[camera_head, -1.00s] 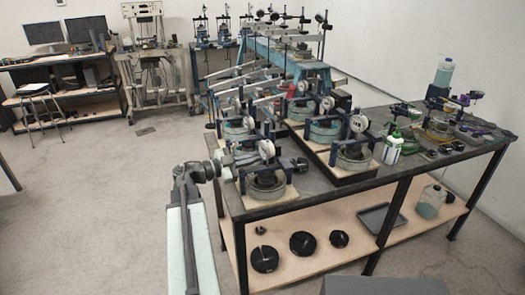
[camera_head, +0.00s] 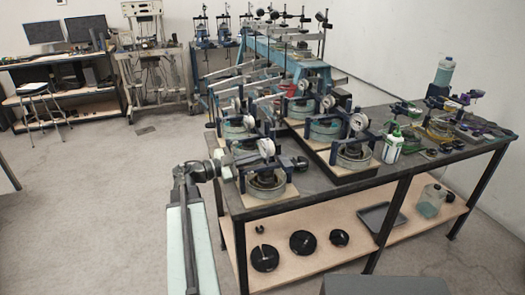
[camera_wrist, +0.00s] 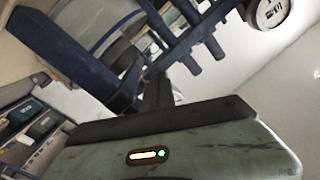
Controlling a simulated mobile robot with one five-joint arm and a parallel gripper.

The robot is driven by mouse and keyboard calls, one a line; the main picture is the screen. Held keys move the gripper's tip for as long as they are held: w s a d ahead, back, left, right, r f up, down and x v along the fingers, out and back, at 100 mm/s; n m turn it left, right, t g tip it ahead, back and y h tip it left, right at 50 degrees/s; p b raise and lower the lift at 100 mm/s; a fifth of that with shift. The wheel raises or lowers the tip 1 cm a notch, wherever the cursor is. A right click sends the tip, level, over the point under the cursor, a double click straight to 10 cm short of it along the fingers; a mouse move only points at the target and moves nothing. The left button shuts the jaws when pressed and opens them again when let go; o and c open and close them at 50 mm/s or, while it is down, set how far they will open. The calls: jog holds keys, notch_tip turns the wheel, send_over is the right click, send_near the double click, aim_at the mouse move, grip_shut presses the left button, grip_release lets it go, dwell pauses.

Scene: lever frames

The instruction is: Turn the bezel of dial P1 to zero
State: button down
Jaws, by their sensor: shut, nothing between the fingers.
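Several white-faced dials stand on blue frames over round cells on the bench. The nearest dial (camera_head: 266,147) is above the front-left cell (camera_head: 265,184); no P1 label is legible, so I cannot tell for certain which dial is P1. My gripper (camera_head: 244,158) reaches in from the left, close beside this nearest dial; I cannot tell whether it touches. In the wrist view, my gripper's fingers (camera_wrist: 158,92) are dark, together and empty. A round pale dial (camera_wrist: 268,12) is cut off at the top right there, its face turned away or unreadable.
A blue frame bar (camera_wrist: 85,62) with rods crosses the wrist view just beyond my fingers. More cells and lever arms stand behind on the dark bench (camera_head: 330,183). Black discs (camera_head: 265,257) lie on the lower shelf. The floor (camera_head: 90,220) to the left is clear.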

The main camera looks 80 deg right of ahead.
jog(key=v, duration=0.6)
dwell(0.5)
